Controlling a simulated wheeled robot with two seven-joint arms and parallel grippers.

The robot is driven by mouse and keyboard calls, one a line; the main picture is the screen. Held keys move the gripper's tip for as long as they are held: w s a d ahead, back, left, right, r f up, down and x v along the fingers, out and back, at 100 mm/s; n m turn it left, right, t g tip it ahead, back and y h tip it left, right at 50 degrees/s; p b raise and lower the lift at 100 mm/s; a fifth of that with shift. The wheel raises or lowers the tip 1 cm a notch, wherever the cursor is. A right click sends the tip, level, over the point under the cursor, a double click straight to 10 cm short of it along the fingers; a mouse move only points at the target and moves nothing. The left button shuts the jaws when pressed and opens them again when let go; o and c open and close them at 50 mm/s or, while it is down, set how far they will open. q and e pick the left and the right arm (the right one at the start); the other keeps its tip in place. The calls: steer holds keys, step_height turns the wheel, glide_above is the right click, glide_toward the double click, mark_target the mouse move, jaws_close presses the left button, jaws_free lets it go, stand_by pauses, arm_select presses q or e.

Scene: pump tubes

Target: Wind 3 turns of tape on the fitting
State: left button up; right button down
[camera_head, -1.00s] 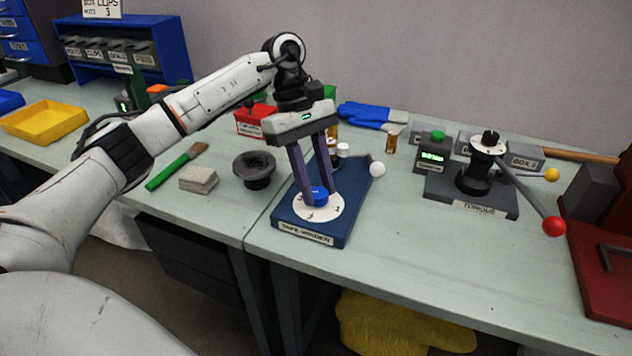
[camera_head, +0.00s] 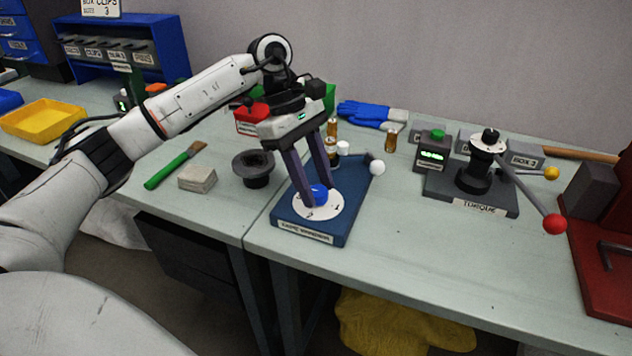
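The tape winder is a blue base (camera_head: 290,226) with a white numbered dial (camera_head: 330,212) and a blue knob (camera_head: 320,194) at its centre. It stands near the front edge of the right-hand table. My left gripper (camera_head: 319,196) points down over the dial, slightly tilted. Its two dark fingers stand on either side of the blue knob and look closed on it. A white ball-ended arm (camera_head: 377,168) sticks out at the winder's back right. Any fitting or tape on the winder is too small or hidden to make out. My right gripper is not in view.
A black round holder (camera_head: 253,168), a stack of pads (camera_head: 197,177) and a green-handled brush (camera_head: 170,170) lie left of the winder. The torque stand (camera_head: 470,195) with its red-knobbed lever (camera_head: 553,224) is to the right. Table space between winder and torque stand is clear.

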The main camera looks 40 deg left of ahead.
arm_select(q)
steer(key=n+t, duration=0.1)
steer(key=n, duration=0.2)
steer(key=n+t+b, duration=0.1)
steer(key=n, duration=0.3)
steer(key=shift+s+d+t+y, duration=0.1)
steer(key=shift+s+t+y, duration=0.1)
steer(key=shift+t+y, duration=0.1)
steer(key=n+t+y, duration=0.1)
steer(key=n, duration=0.2)
steer(key=shift+d+b, duration=0.1)
steer(key=shift+b, duration=0.25)
steer(key=n, duration=0.2)
steer(key=n+y, duration=0.1)
steer(key=n, duration=0.2)
steer(key=shift+d+t+y, duration=0.1)
steer(key=shift+t+y, duration=0.2)
steer(key=shift+t, duration=0.1)
steer(key=shift+s, duration=0.1)
steer(key=c, duration=0.9)
steer(key=shift+b, duration=0.3)
steer(key=shift+f+m, duration=0.1)
steer(key=shift+m, duration=0.2)
steer(key=o, duration=0.7)
steer(key=shift+m, duration=0.5)
steer(key=o, duration=0.5)
